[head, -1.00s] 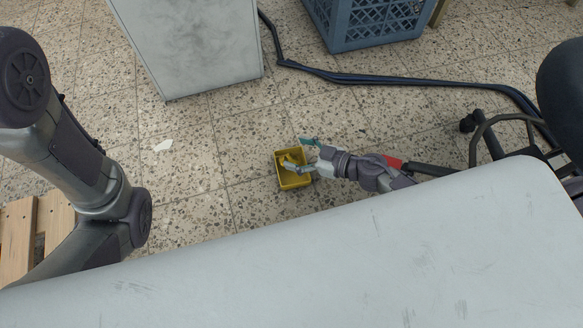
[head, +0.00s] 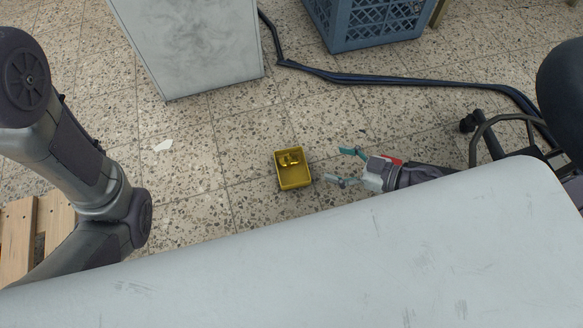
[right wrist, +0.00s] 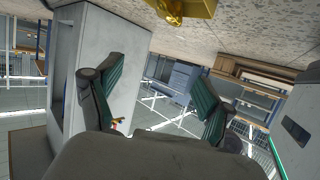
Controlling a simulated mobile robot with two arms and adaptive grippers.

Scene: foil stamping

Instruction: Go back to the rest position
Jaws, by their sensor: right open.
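My right gripper (head: 346,167) is open and empty above the floor, to the right of a small yellow bin (head: 294,178) and apart from it. Its two green-padded fingers are spread wide in the right wrist view (right wrist: 157,100). The bin stands on the floor with a small yellow object (head: 288,159) inside it. A golden-yellow object shows at the top edge of the right wrist view (right wrist: 185,10). My left arm comes in at the left of the head view, but its gripper is out of view.
A pale grey surface (head: 400,250) fills the front. A grey cabinet (head: 190,45) and a blue crate (head: 372,22) stand at the back. A dark cable (head: 400,81) crosses the speckled floor. A wooden pallet (head: 18,235) lies at the left.

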